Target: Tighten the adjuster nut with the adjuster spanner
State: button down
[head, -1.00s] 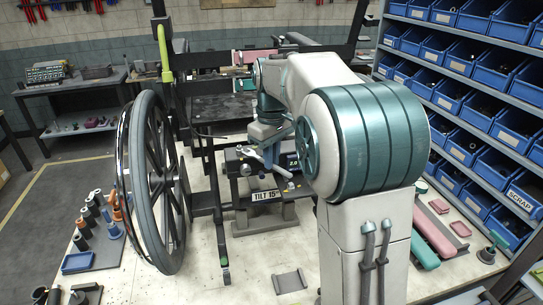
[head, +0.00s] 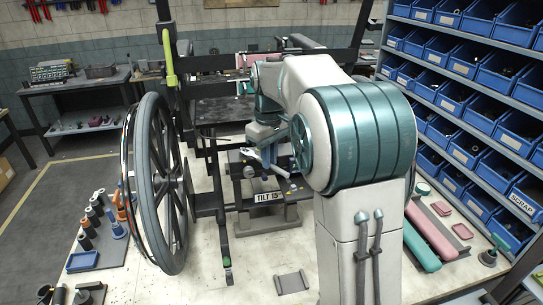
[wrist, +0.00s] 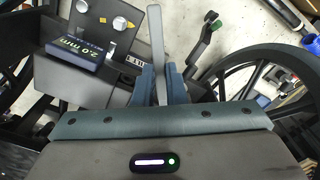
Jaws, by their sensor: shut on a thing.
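My gripper (wrist: 161,84) is shut on a grey metal spanner (wrist: 157,45), which stands up between the blue fingers in the wrist view. In the head view the spanner (head: 267,157) shows partly below my wrist, above the tilt fixture (head: 265,211) in the middle of the bench.
The wheelchair's large wheel (head: 157,185) and dark frame stand just left of the fixture. Blue bins (head: 466,142) line the right side. A pink pad (head: 437,233) lies at the right of the bench. A grey bracket (head: 292,282) lies on the clear front bench.

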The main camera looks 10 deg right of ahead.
jog(key=shift+w, duration=0.1)
dwell(0.3)
jog(key=shift+w+a+p, duration=0.2)
jog(key=shift+p, duration=0.15)
jog(key=shift+w+a, duration=0.15)
jog(key=shift+w, duration=0.15)
dwell(0.4)
jog(key=shift+s+a+m, duration=0.25)
jog(key=shift+a+m, duration=0.15)
jog(key=shift+m, duration=0.2)
jog(key=shift+s+a+m, duration=0.2)
jog(key=shift+a+m, duration=0.2)
jog(key=shift+m, duration=0.2)
jog(key=shift+a, duration=0.1)
jog(key=shift+s+a+m+p, duration=0.15)
jog(key=shift+a+m, duration=0.25)
jog(key=shift+m, duration=0.15)
jog(key=shift+s+a+m+p, duration=0.1)
jog(key=shift+a+m+p, duration=0.05)
jog(key=shift+a+m, duration=0.35)
